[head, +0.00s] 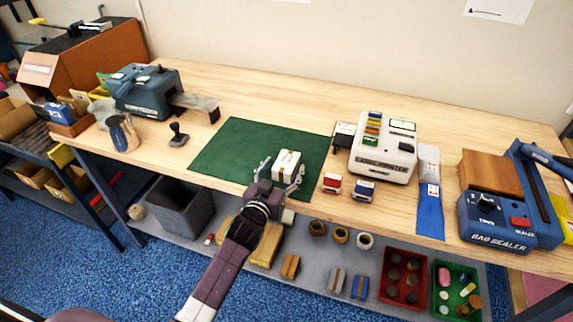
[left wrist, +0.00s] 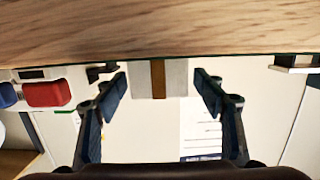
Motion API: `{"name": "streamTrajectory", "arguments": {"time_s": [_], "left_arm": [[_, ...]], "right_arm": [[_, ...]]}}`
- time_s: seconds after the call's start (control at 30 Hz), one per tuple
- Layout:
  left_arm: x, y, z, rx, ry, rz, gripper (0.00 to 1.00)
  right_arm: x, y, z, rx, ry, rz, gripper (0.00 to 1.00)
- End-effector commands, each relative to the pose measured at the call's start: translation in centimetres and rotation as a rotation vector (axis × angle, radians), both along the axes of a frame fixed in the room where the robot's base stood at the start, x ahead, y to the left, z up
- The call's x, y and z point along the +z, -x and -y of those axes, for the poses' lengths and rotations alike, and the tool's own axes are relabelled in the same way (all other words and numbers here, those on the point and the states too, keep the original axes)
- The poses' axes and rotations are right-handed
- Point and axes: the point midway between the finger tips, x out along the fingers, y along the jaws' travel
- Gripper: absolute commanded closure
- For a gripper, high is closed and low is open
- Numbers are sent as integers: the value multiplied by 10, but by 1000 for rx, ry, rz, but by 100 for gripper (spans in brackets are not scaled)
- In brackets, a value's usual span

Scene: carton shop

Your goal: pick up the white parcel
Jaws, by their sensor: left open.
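The white parcel (head: 286,163) sits on the green mat (head: 235,145) near the front edge of the workbench. It also shows in the left wrist view (left wrist: 174,78), with a brown strip down its middle. My left gripper (head: 281,176) reaches over the front edge of the bench, with its fingers to either side of the parcel. In the left wrist view the left gripper (left wrist: 160,92) is open, with gaps between its fingers and the parcel. My right gripper is not in view.
A red block (head: 332,183) and a blue block (head: 363,190) lie right of the mat, before a white machine (head: 384,147). A blue bag sealer (head: 497,220) stands far right. A stamp (head: 179,135) stands left. The mat's left part is clear.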

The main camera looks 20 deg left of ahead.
Motion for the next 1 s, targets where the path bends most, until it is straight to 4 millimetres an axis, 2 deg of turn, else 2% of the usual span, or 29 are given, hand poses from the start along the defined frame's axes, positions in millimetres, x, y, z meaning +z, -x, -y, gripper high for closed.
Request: {"name": "streamTrajectory", "arguments": {"time_s": [0.2, 0.53, 1.0], "left_arm": [[-3, -22, 1, 0, 2, -1, 36], [-4, -26, 2, 0, 1, 0, 36], [-4, -26, 2, 0, 1, 0, 88]], "right_arm": [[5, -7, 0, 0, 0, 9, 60], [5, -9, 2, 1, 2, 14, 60], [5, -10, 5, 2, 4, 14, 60]]}}
